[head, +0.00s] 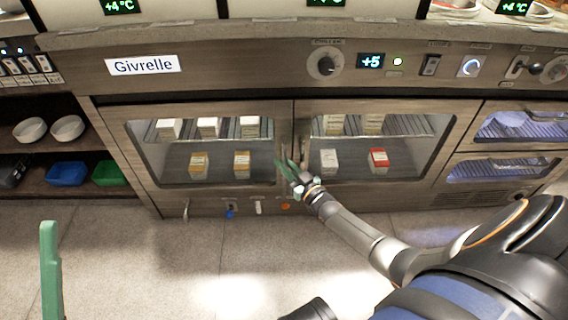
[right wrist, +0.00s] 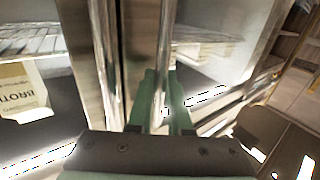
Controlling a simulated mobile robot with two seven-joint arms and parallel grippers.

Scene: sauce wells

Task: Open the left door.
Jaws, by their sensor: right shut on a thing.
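The left door (head: 218,142), a wood-framed glass door, is in the cabinet front below the Givrelle label. It looks flush with its frame in the head view. The right door (head: 350,148) stands beside it. Upright metal handle bars are where the two doors meet. My right gripper (head: 285,164) is there, its green fingers shut on one upright door handle (right wrist: 165,60); I cannot tell surely which door it belongs to. The right wrist view shows the fingers (right wrist: 163,105) on either side of this bar. One green finger of my left gripper (head: 50,268) shows at the lower left, away from the doors.
Boxes stand on wire shelves behind the glass. Drawers (head: 505,168) are at the right of the cabinet. Open shelves at the left hold white bowls (head: 67,128), a blue bin (head: 67,174) and a green bin (head: 108,174). The floor (head: 150,255) in front of the left door is clear.

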